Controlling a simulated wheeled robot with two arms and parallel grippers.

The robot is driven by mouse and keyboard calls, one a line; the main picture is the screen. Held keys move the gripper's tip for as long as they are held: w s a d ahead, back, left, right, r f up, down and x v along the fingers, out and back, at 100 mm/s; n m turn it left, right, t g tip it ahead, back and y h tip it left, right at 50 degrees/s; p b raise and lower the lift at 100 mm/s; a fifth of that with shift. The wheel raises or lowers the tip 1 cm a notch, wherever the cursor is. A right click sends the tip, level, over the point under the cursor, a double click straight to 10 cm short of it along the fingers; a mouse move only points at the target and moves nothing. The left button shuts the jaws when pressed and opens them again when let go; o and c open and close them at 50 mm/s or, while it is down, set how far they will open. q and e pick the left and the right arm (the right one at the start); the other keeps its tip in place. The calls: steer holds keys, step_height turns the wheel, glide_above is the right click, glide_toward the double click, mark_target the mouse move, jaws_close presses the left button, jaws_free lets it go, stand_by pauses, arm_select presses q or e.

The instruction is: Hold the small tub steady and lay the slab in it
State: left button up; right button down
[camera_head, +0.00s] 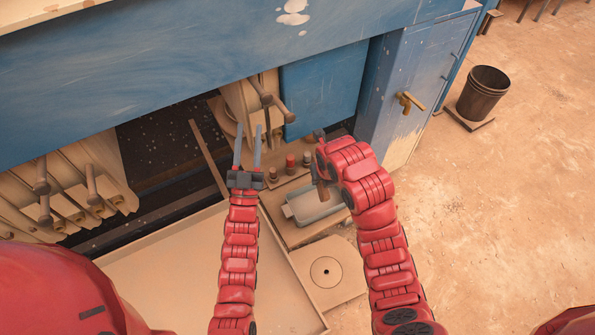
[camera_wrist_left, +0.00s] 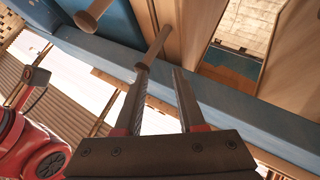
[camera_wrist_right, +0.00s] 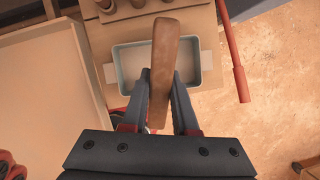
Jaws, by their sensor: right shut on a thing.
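The small tub (camera_head: 297,213) is a shallow pale grey-green rectangular container on the work surface in the head view. It also shows in the right wrist view (camera_wrist_right: 128,65), empty where visible, its middle hidden by the slab. The slab (camera_wrist_right: 163,62) is a long brown bar held between the fingers of my right gripper (camera_wrist_right: 162,82), over the tub and crossing its short way. Its lower part shows in the head view (camera_head: 323,191). My left gripper (camera_head: 249,128) is open and empty, left of and beyond the tub, with its fingers apart in the left wrist view (camera_wrist_left: 151,88).
Press plates with handles (camera_head: 265,98) are by my left gripper. A large beige tray (camera_head: 190,270) lies at the front left. A red bar (camera_wrist_right: 232,55) runs right of the tub. A dark bucket (camera_head: 483,93) stands far right.

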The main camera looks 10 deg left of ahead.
arm_select(q)
steer(key=w+a+f+n+g+y, duration=0.6)
steer(key=w+a+f+g+y, duration=0.15)
steer(key=a+f+g, duration=0.5)
steer(key=n+g+h, duration=1.1)
steer(key=n, duration=0.9)
glide_above(309, 191)
steer(key=s+a, duration=0.2)
steer(key=a, duration=0.2)
step_height(309, 191, down, 7)
steer(key=shift+s+d+f, duration=0.1)
steer(key=shift+s+f, duration=0.05)
steer(key=shift+f, duration=0.05)
steer(key=x, duration=1.1)
steer(key=shift+d+f, duration=0.2)
steer(key=shift+f, duration=0.1)
